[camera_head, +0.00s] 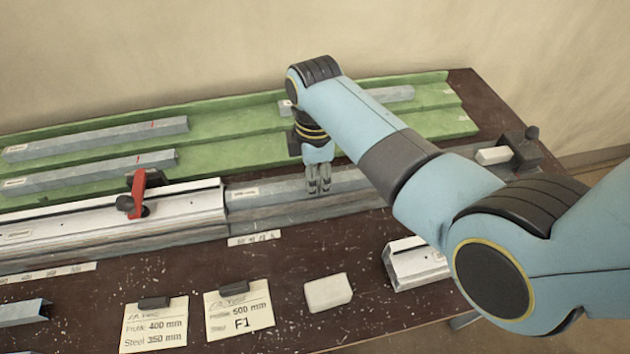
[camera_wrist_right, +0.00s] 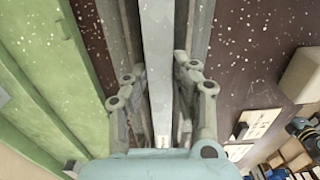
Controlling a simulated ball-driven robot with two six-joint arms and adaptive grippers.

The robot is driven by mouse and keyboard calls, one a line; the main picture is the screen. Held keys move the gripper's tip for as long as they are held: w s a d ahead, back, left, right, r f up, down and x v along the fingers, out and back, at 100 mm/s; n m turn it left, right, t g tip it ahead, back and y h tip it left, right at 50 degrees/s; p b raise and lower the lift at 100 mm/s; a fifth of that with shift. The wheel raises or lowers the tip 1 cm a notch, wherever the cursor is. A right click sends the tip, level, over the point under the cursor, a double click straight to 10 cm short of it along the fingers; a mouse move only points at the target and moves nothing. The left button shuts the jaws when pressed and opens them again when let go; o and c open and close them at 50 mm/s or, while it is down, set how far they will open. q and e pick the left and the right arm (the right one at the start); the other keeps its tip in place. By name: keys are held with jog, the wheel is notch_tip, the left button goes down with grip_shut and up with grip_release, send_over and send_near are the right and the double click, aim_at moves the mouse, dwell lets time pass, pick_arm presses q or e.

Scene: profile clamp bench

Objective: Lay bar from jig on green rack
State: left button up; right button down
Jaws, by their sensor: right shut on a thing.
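A long grey metal bar (camera_head: 265,190) with a small white label lies along the jig (camera_head: 180,212), just in front of the green rack (camera_head: 440,122). My right gripper (camera_head: 318,190) points down and is shut on this bar, part way along its length. In the right wrist view the bar (camera_wrist_right: 158,50) runs between the two fingers (camera_wrist_right: 156,100). The rack (camera_wrist_right: 25,55) lies to the left there. I cannot tell whether the bar is clear of the jig bed. My left gripper is not in view.
Bars (camera_head: 95,138) lie in the rack's left part, and another (camera_head: 390,94) at its back right. A red clamp handle (camera_head: 138,195) stands on the jig. A dark end block (camera_head: 525,150) stands right. Note cards (camera_head: 240,308) and a pale block (camera_head: 328,292) lie in front.

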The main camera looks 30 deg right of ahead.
aim_at(317, 180)
notch_tip(317, 180, up, 9)
jog(key=d+r+b, duration=0.2)
jog(key=d+b, duration=0.9)
jog(key=d, duration=1.2)
jog(key=w+a+f, duration=0.1)
jog(key=w+f, duration=0.1)
jog(key=w, duration=0.1)
jog(key=w+a+f+b, duration=0.1)
jog(key=w+a+f, duration=0.1)
jog(key=w, duration=0.1)
jog(key=w+a+f, duration=0.2)
jog(key=w, duration=0.2)
jog(key=shift+a, duration=0.1)
jog(key=shift+w+f+b, duration=0.1)
jog(key=shift+f+b, duration=0.2)
jog(key=shift+f, duration=1.8)
jog(key=c, duration=1.1)
grip_release()
jog(key=shift+f, duration=0.15)
jog(key=shift+o, duration=0.2)
